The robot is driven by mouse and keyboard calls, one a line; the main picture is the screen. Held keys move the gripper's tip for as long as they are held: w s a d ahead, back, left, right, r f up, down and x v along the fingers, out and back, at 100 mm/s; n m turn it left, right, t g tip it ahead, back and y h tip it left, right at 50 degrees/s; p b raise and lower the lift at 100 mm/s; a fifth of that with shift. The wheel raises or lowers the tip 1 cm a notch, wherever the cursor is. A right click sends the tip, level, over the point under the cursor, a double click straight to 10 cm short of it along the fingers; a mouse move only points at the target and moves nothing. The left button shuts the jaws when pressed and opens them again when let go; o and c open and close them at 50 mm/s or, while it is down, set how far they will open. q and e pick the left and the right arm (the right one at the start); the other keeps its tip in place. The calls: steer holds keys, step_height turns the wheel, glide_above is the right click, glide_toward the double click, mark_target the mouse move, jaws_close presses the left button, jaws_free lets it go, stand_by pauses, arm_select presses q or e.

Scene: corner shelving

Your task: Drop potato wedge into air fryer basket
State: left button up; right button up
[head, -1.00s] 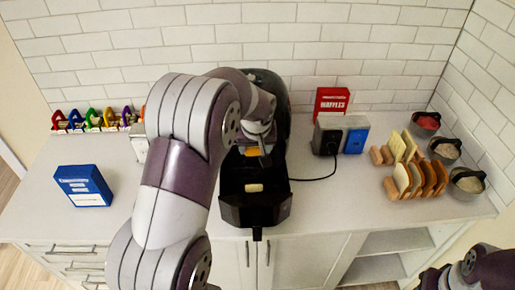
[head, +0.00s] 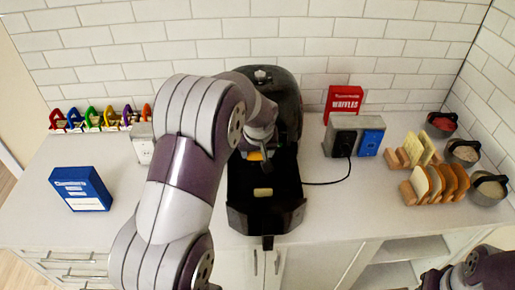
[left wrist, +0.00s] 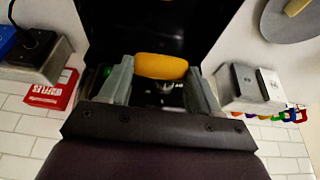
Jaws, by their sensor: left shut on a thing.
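The potato wedge (left wrist: 160,66) is orange-yellow and sits between the fingertips of my left gripper (left wrist: 161,82) in the left wrist view. In the head view the held wedge (head: 254,156) shows just behind the open part of the black air fryer basket (head: 290,216). My left gripper (head: 256,152) is shut on it, above the rear of the basket; the exact height is unclear. Another pale yellow piece (head: 263,193) lies inside the basket. The basket is pulled out from the black air fryer (head: 285,90). My right gripper is not visible; only part of that arm shows at lower right.
A grey plate (left wrist: 272,24) with a yellow piece shows in the left wrist view. A blue box (head: 80,188) stands at left. A socket block (head: 342,138), red waffles box (head: 344,102), toast racks (head: 436,184) and bowls (head: 487,190) stand at right. Free counter lies right of the basket.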

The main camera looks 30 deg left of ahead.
arm_select(q)
steer(key=o, duration=1.1)
steer(key=shift+s+d+r, duration=0.15)
steer(key=shift+d, duration=0.05)
steer(key=shift+r, duration=0.2)
steer(key=b+v, duration=0.2)
steer(key=v, duration=1)
steer(key=shift+d+r+b, duration=0.1)
steer(key=shift+d+b, duration=0.05)
steer(key=shift+b, duration=0.25)
